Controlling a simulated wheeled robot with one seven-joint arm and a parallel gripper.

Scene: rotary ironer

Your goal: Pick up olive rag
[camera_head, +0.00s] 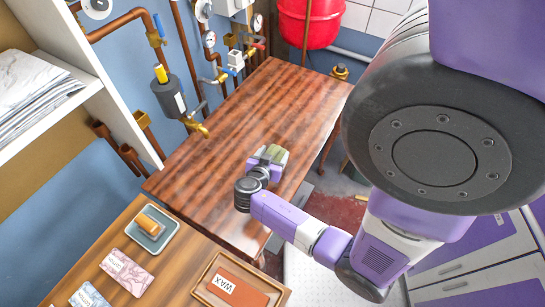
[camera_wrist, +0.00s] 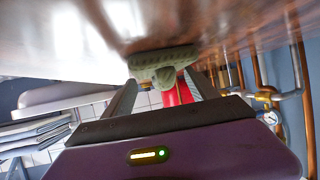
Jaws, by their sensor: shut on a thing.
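The olive rag (camera_head: 273,154) is a small grey-green bundle at my gripper (camera_head: 270,160), over the near part of the brown wooden table in the head view. In the wrist view the rag (camera_wrist: 163,65) lies between the tips of my gripper's two fingers (camera_wrist: 163,84), and part of it bulges toward the palm. My gripper is shut on the rag. The rag is close to the glossy table surface; I cannot tell whether it touches it.
The wooden table (camera_head: 270,95) is otherwise bare. A nearer table holds a tray with an orange roll (camera_head: 152,223), marbled packets (camera_head: 126,271) and a wax block (camera_head: 238,287) in a wooden tray. Pipes and a brass tap (camera_head: 197,127) edge the table's left side. A red tank (camera_head: 310,22) hangs behind.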

